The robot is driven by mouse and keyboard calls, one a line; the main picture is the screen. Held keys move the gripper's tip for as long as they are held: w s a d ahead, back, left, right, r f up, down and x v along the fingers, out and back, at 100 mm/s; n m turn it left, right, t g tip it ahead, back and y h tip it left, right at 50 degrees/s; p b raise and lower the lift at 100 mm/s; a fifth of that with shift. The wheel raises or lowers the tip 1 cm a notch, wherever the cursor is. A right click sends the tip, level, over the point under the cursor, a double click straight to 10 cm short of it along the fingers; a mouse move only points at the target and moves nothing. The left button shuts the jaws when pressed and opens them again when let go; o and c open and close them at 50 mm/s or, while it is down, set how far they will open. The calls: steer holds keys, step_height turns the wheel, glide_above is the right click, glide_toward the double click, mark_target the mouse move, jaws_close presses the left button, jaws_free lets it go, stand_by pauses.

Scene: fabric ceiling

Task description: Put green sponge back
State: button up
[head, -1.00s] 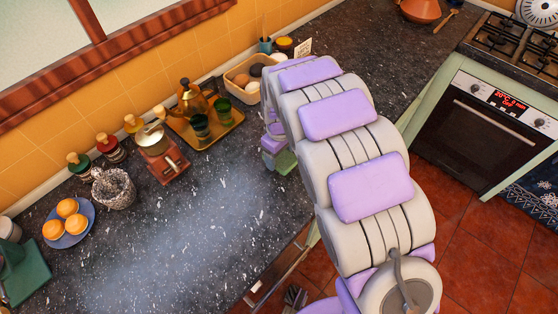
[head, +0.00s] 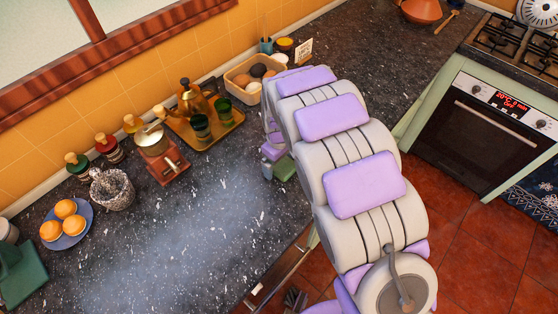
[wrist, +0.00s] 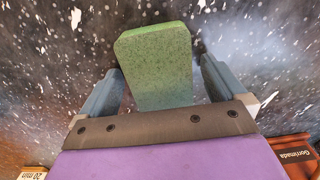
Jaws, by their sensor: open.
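The green sponge (wrist: 158,50) fills the middle of the wrist view, between the two grey-blue fingers of my gripper (wrist: 162,72). The fingers are open, with a visible gap on either side of the sponge's upper part. The sponge's lower end is hidden behind the gripper's dark front edge. In the head view, a small green part of the sponge (head: 285,169) shows beside my gripper (head: 272,160), over the dark speckled counter. My arm hides the rest. I cannot tell whether the sponge touches the counter.
The counter (head: 180,235) has clear room at the front. A stove (head: 490,100) is at the right.

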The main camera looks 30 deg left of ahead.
steer(key=shift+r, duration=0.1)
step_height(320, 180, up, 11)
steer(key=p, duration=0.3)
steer(key=s+d+r+m, duration=0.15)
steer(key=d+r, duration=0.25)
steer(key=d, duration=0.4)
steer(key=d+r+m, duration=0.3)
steer(key=d+r, duration=0.1)
steer(key=d, duration=0.3)
steer(key=s+d+r+m, duration=0.35)
steer(key=s+d, duration=0.25)
steer(key=d, duration=0.5)
steer(key=s+d+m+g, duration=0.1)
steer(key=s+d+m, duration=0.2)
steer(key=s, duration=0.6)
steer(key=s+d+m, duration=0.3)
steer(key=s+d, duration=0.5)
steer(key=s, duration=0.2)
steer(key=shift+s+m+g, duration=0.15)
steer(key=shift+m+g, duration=0.25)
steer(key=shift+a+f, duration=0.1)
